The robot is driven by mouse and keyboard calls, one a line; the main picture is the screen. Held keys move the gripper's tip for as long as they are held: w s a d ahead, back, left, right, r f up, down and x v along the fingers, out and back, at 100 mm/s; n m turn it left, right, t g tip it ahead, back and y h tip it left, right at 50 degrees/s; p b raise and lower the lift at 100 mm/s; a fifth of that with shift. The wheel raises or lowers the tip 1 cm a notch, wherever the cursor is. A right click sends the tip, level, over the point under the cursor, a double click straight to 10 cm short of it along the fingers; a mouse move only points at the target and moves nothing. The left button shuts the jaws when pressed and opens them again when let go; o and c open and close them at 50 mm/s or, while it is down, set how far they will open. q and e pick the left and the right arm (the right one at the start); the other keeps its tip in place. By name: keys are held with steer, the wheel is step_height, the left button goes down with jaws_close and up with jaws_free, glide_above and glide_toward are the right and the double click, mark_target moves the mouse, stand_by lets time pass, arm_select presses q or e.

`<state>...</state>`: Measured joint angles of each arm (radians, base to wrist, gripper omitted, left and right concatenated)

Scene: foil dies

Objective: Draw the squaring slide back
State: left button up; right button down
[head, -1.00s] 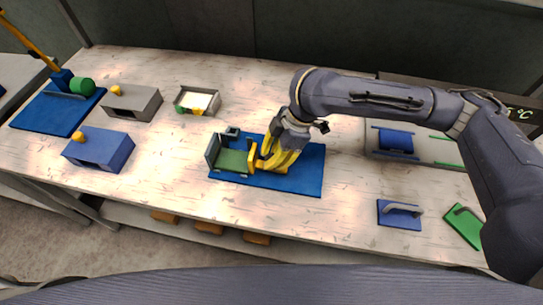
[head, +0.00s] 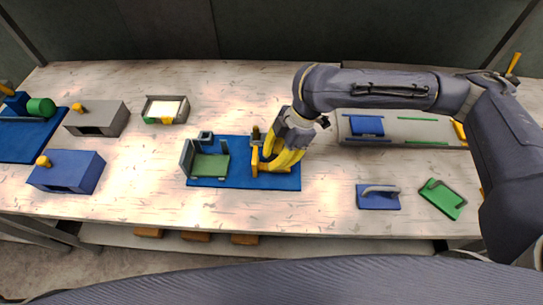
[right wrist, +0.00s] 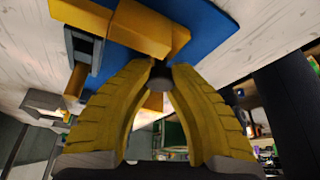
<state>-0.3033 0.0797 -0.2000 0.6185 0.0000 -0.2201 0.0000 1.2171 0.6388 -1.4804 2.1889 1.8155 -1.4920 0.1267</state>
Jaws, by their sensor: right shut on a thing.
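The squaring slide (head: 255,160) is a yellow upright piece on a blue base (head: 240,183) in the middle of the table. The slide stands apart from the green bed (head: 210,167), with bare blue base between them. A grey wall (head: 187,158) stands at the bed's left end. My right gripper (head: 266,163) is just right of the slide, its yellow fingers shut on the slide's handle. In the right wrist view the fingertips (right wrist: 163,70) close around a dark round knob beside yellow blocks (right wrist: 140,28). My left gripper is not in view.
A tray with white sheets (head: 166,109) stands behind left. A grey box (head: 97,118) and a blue box (head: 67,171) stand at left. A blue plate (head: 378,198) and a green plate (head: 442,199) with handles lie at right. The table in front of the base is clear.

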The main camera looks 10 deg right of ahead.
steer(key=c, duration=1.1)
jaws_free()
steer(key=shift+s, duration=0.15)
steer(key=v, duration=1.2)
